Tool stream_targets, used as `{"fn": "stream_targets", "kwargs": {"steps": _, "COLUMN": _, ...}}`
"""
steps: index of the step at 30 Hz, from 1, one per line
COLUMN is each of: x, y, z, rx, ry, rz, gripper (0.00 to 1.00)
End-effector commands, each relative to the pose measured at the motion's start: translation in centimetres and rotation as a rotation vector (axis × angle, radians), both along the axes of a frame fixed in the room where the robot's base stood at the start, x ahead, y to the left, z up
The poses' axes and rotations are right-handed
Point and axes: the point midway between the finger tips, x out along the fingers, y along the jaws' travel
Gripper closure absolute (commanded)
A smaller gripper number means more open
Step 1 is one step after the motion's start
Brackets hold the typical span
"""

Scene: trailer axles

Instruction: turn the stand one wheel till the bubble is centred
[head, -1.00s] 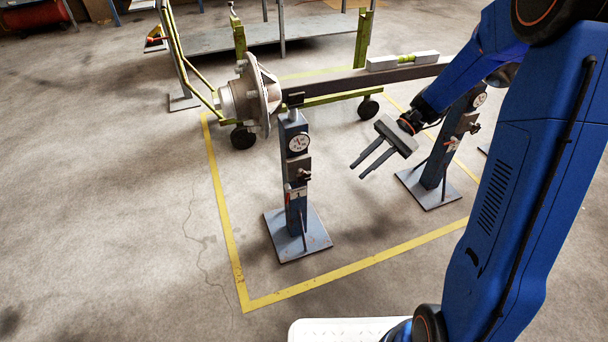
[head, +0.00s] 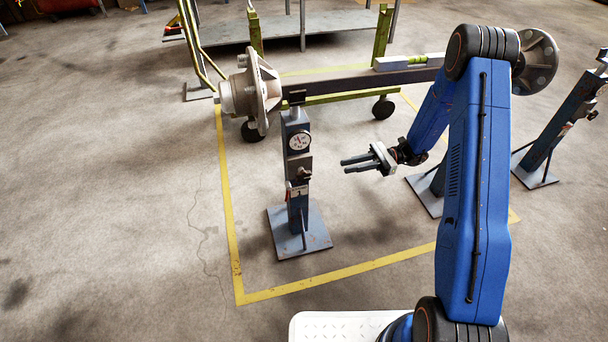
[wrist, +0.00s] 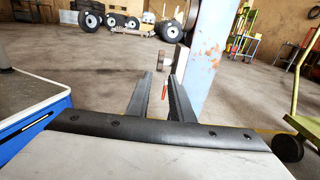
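Stand one (head: 297,215), a blue post with a white label "1", stands upright on its square base plate in the head view. Its small dark wheel (head: 304,174) sits on the right side of the post, below a round dial (head: 299,141). My gripper (head: 344,165) is open and empty, to the right of the wheel and apart from it, fingers pointing left. In the wrist view a round knob (wrist: 172,57) and the post (wrist: 203,60) lie beyond the fingers. The spirit level (head: 400,63) rests on the axle beam; its bubble is too small to read.
The dark axle beam (head: 335,82) has a hub at each end and rests on stand one. A second stand (head: 424,196) is partly behind my arm. A green wheeled frame (head: 380,50) stands behind the beam.

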Motion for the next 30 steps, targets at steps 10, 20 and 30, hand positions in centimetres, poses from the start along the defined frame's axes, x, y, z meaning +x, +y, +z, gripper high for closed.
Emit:
{"fn": "stream_targets", "kwargs": {"steps": 10, "x": -0.7, "y": 2.8, "z": -0.2, "rx": 0.007, "ry": 0.009, "rz": -0.003, "gripper": 0.80}}
{"fn": "stream_targets", "kwargs": {"steps": 20, "x": -2.4, "y": 8.4, "z": -0.2, "rx": 0.006, "ry": 0.009, "rz": -0.002, "gripper": 0.80}}
{"fn": "stream_targets", "kwargs": {"steps": 30, "x": -3.9, "y": 14.0, "z": -0.2, "rx": 0.006, "ry": 0.007, "rz": -0.003, "gripper": 0.80}}
